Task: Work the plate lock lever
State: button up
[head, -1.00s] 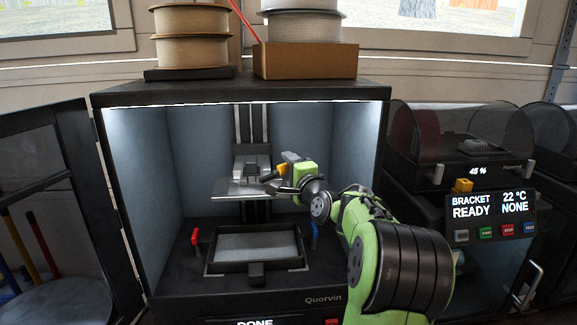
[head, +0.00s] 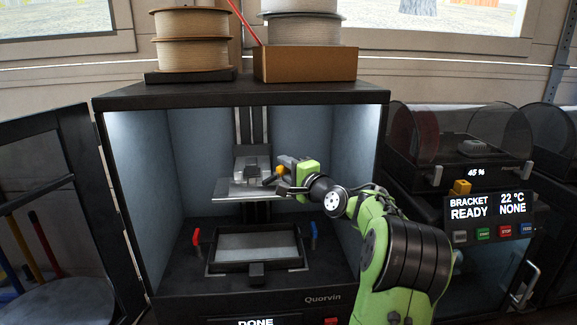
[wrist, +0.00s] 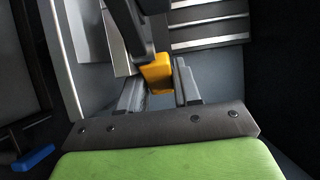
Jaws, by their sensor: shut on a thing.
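The plate lock lever (head: 281,169) has a yellow-orange grip and sits by the right side of the raised build plate (head: 232,190) in the open printer. My gripper (head: 279,180) is at that lever, beside the plate's right edge. In the wrist view the yellow grip (wrist: 157,73) lies between the two grey fingers of my gripper (wrist: 159,82), which are shut on it. A dark arm runs up from the grip. The fingers partly hide the lever in the head view. A small grey part (head: 251,172) stands on the plate.
Below the plate is a framed tray (head: 258,266), with a red lever (head: 196,236) to its left and a blue lever (head: 313,232) to its right. The printer's door (head: 75,180) stands open at left. Another printer's panel (head: 488,216) is at right.

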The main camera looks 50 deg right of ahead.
jog(key=shift+w+n+y, duration=0.15)
jog(key=shift+n+y, duration=0.35)
jog(key=shift+y, duration=0.3)
jog(key=o, duration=1)
jog(key=shift+c, duration=0.2)
jog(key=s+a, duration=0.2)
jog(key=s, duration=1.3)
jog(key=shift+s+b, duration=0.3)
jog(key=shift+b, duration=0.15)
